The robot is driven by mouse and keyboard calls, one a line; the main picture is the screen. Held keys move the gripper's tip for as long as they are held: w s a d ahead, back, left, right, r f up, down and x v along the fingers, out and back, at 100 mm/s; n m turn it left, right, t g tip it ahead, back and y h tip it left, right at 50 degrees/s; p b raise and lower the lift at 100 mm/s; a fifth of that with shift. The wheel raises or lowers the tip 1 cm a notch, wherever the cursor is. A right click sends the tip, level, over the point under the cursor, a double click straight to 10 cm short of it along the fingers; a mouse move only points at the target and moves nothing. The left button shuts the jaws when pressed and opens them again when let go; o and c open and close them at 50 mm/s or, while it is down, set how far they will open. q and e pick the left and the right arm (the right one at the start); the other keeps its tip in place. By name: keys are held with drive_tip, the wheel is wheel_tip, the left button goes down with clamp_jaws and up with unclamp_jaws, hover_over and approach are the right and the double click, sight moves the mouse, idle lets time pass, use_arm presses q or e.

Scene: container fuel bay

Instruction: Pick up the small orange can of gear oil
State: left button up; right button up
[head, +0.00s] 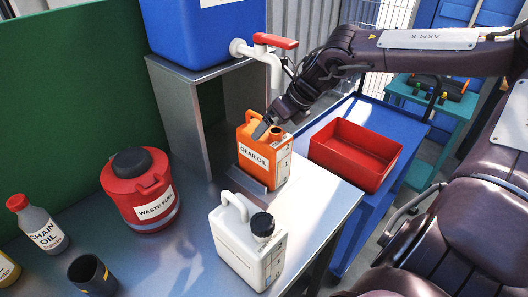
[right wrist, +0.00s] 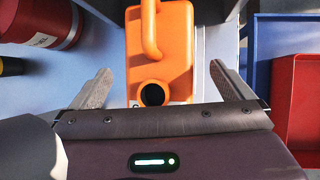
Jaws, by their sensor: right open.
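The orange can (head: 264,157), labelled GEAR OIL, stands upright on the grey metal bench under the red-handled tap. It has a moulded handle and a dark open mouth on top. My right gripper (head: 268,124) is above and behind the can in the head view, its fingers by the can's top. In the right wrist view the two open fingers (right wrist: 164,88) lie on either side of the orange can (right wrist: 160,50), with gaps between them and the can. It is not held. My left gripper is not in view.
A blue tank (head: 205,30) on a metal stand (head: 190,115) rises behind the can. A white jug (head: 245,245) stands in front. A red waste container (head: 140,190) and a chain oil bottle (head: 40,225) are left. A red tray (head: 355,152) sits on a blue cart at right.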

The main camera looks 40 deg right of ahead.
sight(267, 132)
drive_tip(key=shift+x, duration=1.6)
drive_tip(key=shift+w, duration=0.15)
drive_tip(key=shift+r, duration=0.1)
drive_tip(key=c, duration=1.8)
drive_tip(key=shift+w+r, duration=0.1)
drive_tip(key=shift+r, duration=0.15)
drive_tip(key=shift+c, duration=0.9)
drive_tip(key=shift+w, duration=0.1)
